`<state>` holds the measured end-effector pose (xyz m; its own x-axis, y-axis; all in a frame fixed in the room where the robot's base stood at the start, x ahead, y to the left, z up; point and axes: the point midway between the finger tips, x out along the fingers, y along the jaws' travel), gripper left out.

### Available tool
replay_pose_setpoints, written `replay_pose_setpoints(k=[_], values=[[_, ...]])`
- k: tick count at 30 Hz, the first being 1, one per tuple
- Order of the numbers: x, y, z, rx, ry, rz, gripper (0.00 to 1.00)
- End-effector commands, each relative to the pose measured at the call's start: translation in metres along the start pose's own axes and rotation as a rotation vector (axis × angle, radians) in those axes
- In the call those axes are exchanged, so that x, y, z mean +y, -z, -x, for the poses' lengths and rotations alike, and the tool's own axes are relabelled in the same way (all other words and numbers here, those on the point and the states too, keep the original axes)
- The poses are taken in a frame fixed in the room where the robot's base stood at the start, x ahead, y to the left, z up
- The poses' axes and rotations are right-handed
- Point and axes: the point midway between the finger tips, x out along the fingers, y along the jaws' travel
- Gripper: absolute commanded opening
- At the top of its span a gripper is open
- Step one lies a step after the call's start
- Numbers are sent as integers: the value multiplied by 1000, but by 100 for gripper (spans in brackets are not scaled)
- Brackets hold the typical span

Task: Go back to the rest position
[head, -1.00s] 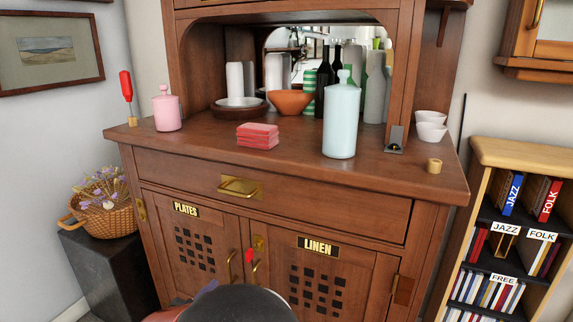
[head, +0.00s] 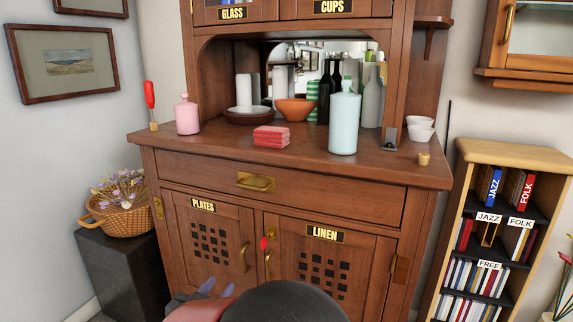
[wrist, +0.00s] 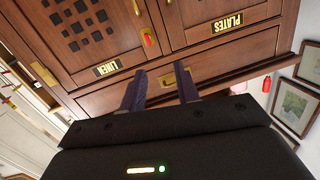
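My gripper (wrist: 160,88) shows in the wrist view with its two dark fingers apart and nothing between them. It points at the front of the wooden cabinet (head: 318,204), with a gap to it that I cannot measure. In the head view my arm and the gripper (head: 215,288) are low in the middle, before the cabinet doors. Both lower doors, labelled PLATES (head: 203,205) and LINEN (head: 325,234), are shut, and a small red tag (head: 264,243) is between them.
On the cabinet top are a pink bottle (head: 187,118), red folded cloths (head: 271,137), a pale blue bottle (head: 344,122) and white bowls (head: 420,129). A basket (head: 122,208) on a dark stand (head: 118,265) is left. A bookcase (head: 515,155) is right.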

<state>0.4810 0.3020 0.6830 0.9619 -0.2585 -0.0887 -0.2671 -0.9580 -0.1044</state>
Motion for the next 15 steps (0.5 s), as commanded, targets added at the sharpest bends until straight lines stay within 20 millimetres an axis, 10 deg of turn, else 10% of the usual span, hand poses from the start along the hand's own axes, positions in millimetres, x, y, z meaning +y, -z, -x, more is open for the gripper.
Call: replay_pose_setpoints(k=[15], values=[[44,93,-45,-281,410,-165,31]])
